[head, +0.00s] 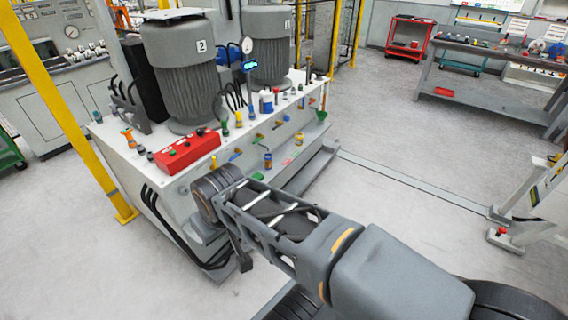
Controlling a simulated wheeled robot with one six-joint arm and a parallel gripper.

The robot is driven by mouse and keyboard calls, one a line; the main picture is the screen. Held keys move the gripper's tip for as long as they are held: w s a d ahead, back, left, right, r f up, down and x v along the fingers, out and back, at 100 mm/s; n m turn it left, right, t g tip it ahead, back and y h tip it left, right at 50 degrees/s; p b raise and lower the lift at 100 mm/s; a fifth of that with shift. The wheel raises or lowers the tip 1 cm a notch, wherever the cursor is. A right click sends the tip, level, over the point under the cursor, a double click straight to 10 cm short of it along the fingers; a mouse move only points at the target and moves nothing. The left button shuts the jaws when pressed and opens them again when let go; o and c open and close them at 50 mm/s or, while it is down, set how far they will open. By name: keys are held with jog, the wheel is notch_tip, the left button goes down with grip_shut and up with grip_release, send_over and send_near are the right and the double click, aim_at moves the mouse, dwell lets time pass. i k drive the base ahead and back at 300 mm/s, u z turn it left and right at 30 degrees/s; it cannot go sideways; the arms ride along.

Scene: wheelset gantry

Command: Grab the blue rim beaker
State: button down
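On the front ledge of the white machine cabinet, in the head view, stands a small beaker-like cup (268,160) with a dark blue upper part and a yellowish body. A similar small yellow cup (298,139) stands to its right. Both are too small for me to be sure which has a blue rim. My arm reaches in from the lower right, and its wrist is in front of the cabinet, left of and nearer than the cups. I cannot make out gripper fingers. No cup is seen held.
A yellow post (62,98) stands at left. Open floor lies right of the cabinet, before a workbench (485,95).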

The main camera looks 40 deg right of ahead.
aim_at(268, 157)
jog(key=z, duration=1.2)
jog(key=i, duration=1)
jog(key=z, duration=1.75)
jog(key=i, duration=1.65)
jog(key=u, duration=4.55)
jog(key=i, duration=0.45)
jog(key=z, duration=0.05)
